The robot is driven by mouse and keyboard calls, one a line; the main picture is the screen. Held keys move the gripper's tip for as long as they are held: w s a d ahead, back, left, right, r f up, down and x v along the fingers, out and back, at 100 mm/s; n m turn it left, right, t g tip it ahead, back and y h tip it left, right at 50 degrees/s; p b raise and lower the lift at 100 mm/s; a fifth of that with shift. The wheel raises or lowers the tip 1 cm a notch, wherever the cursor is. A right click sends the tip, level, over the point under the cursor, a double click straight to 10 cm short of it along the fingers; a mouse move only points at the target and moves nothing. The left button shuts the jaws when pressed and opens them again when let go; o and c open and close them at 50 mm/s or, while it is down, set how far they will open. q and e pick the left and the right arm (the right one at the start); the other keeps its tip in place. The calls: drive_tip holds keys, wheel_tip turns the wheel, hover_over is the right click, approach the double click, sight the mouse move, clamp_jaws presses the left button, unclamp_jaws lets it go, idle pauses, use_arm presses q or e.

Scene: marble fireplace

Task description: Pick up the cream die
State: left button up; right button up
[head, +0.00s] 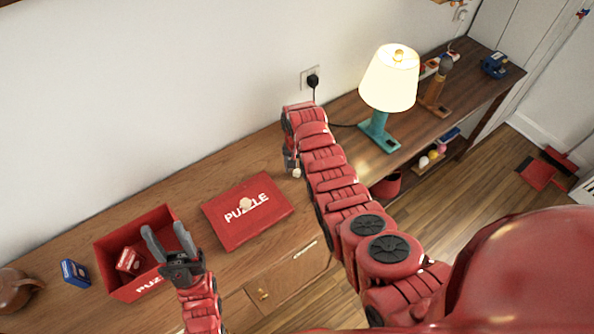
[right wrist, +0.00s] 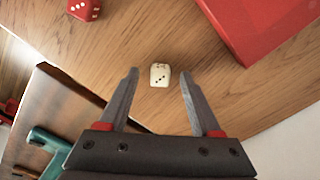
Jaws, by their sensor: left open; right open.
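The cream die (right wrist: 160,75) with dark pips lies on the wooden cabinet top. In the right wrist view it shows between the two fingertips of my right gripper (right wrist: 158,80), with a gap on each side. My right gripper is open and empty, pointing at the die. In the head view the die (head: 297,172) is a small pale spot just by my right gripper (head: 292,163), which is partly hidden by its own arm. My left gripper (head: 168,240) is open and empty over the red open box.
A red PUZZLE lid (head: 225,228) lies left of the die with a small cream piece on it. The red box (head: 110,265) holds small packs. A red die (right wrist: 83,9) lies nearby. A lit lamp (head: 380,130) stands to the right. A blue box (head: 75,272) lies far left.

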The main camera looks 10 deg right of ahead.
clamp_jaws()
idle(0.3)
drive_tip(key=shift+r, duration=0.15)
